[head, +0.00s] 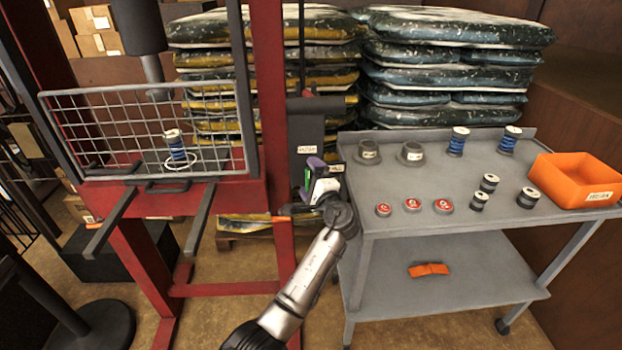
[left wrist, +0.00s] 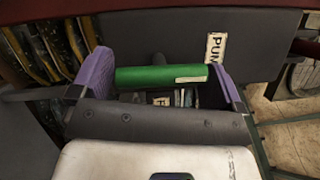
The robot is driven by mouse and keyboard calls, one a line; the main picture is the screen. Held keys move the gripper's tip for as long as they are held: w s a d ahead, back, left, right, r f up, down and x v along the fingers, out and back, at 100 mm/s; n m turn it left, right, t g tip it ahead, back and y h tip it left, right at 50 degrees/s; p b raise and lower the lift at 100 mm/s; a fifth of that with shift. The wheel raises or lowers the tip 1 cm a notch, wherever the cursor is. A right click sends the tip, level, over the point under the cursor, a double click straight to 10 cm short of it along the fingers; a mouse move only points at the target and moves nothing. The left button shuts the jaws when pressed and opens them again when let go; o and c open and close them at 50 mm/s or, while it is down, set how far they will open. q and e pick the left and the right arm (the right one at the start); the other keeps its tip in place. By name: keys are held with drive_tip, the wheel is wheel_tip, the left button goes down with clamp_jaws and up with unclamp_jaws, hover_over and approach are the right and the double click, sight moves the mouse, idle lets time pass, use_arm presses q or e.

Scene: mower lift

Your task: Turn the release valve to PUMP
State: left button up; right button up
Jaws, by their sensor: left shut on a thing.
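The release valve's green handle (left wrist: 160,76) lies crosswise between the two purple fingers of my left gripper (left wrist: 158,70) in the left wrist view. The gripper is shut on it. A white label reading PUM, its end cut off (left wrist: 215,47), stands just behind the handle's right end, beside the right finger. In the head view my left gripper (head: 312,180) is at the right side of the red press frame (head: 270,110), by its dark pump unit (head: 308,130); only a sliver of green shows there. The valve's body is mostly hidden. My right gripper is in neither view.
A grey cart (head: 450,225) with cups, spools, red-topped tins and an orange bin (head: 575,180) stands close on the right. A wire guard (head: 150,125) covers the press front, with a blue spool (head: 175,145) behind it. Stacked bags (head: 450,65) are at the back.

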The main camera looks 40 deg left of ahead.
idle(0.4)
use_arm(q)
drive_tip(key=o, duration=0.5)
drive_tip(key=shift+o, duration=0.3)
drive_tip(key=r+p+v, duration=0.1)
drive_tip(key=p+v, duration=0.3)
drive_tip(key=v, duration=0.9)
drive_tip(key=shift+d+f, duration=0.4)
drive_tip(key=shift+d, duration=0.05)
drive_tip(key=shift+s, duration=0.15)
